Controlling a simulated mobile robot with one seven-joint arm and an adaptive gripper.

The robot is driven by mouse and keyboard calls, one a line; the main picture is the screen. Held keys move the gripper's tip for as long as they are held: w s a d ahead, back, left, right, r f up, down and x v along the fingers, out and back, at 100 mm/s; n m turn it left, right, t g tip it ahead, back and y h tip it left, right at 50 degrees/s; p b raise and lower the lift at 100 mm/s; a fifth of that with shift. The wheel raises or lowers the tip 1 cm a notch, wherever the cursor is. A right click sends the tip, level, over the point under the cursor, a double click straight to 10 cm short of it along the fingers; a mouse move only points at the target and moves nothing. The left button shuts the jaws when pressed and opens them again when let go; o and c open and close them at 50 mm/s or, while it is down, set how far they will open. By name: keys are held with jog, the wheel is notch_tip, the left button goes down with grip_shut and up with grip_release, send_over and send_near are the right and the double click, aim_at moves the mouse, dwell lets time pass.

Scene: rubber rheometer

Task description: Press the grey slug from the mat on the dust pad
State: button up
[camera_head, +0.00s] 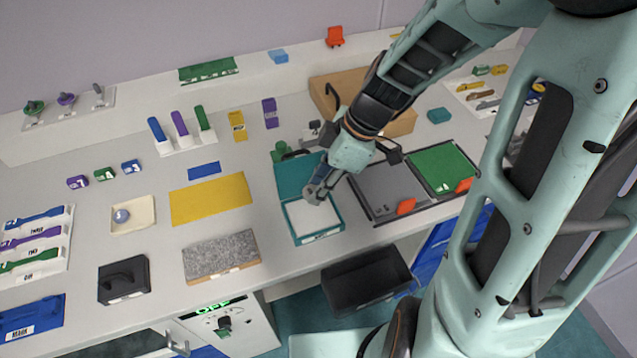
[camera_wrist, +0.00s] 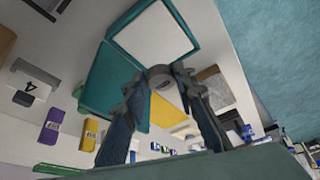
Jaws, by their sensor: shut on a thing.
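The dust pad (camera_head: 313,219) is a white pad in an open teal case; it also shows at the top of the wrist view (camera_wrist: 153,32). The case's teal lid (camera_head: 296,172) lies open behind it. My gripper (camera_head: 315,195) is over the pad's back edge, pointing down. In the wrist view my gripper (camera_wrist: 160,82) is shut on the small round grey slug (camera_wrist: 161,75). Whether the slug touches the pad I cannot tell. A yellow mat (camera_head: 211,199) and a grey speckled mat (camera_head: 221,256) lie to the left.
A grey tray (camera_head: 377,190) and a green tray (camera_head: 441,168), each with an orange tag, lie close on the right. A black bin (camera_head: 367,279) stands below the table's front edge. A white dish with a ball (camera_head: 132,216) is farther left.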

aim_at(312, 214)
jog(key=shift+f+b, duration=0.2)
jog(key=shift+b, duration=0.2)
notch_tip(312, 214, down, 6)
jog(key=b, duration=0.5)
jog(key=shift+r, duration=0.15)
jog(key=shift+f+b, duration=0.55)
jog(key=shift+b, duration=0.4)
dwell(2.0)
jog(key=shift+r, duration=0.1)
jog(key=shift+r+p, duration=2.35)
jog(key=shift+r, duration=1.15)
